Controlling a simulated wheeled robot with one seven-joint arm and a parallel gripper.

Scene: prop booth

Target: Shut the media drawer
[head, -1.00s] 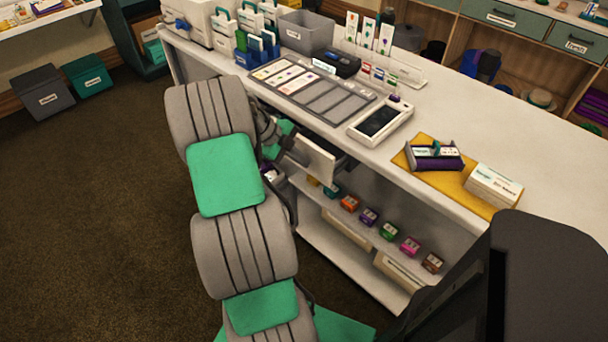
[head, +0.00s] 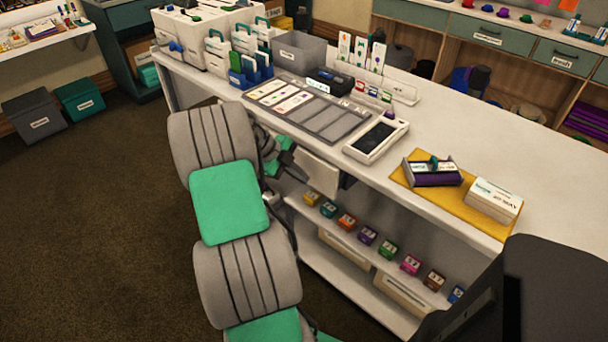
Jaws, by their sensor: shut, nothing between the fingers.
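The media drawer (head: 317,174) has a plain white front and sits under the counter's near edge, below the grey card tray. Its front stands a little out from the counter, with a dark gap at its right side. My gripper (head: 290,158) is shut and empty at the left part of the drawer front. My arm partly hides the gripper and the drawer's left end. I cannot tell whether the fingers touch the front.
The white counter (head: 463,146) holds a white tablet (head: 376,140), a card tray (head: 312,110) and a yellow mat (head: 468,205). A lower shelf with several small coloured boxes (head: 388,248) lies below the drawer. The carpet at left is clear.

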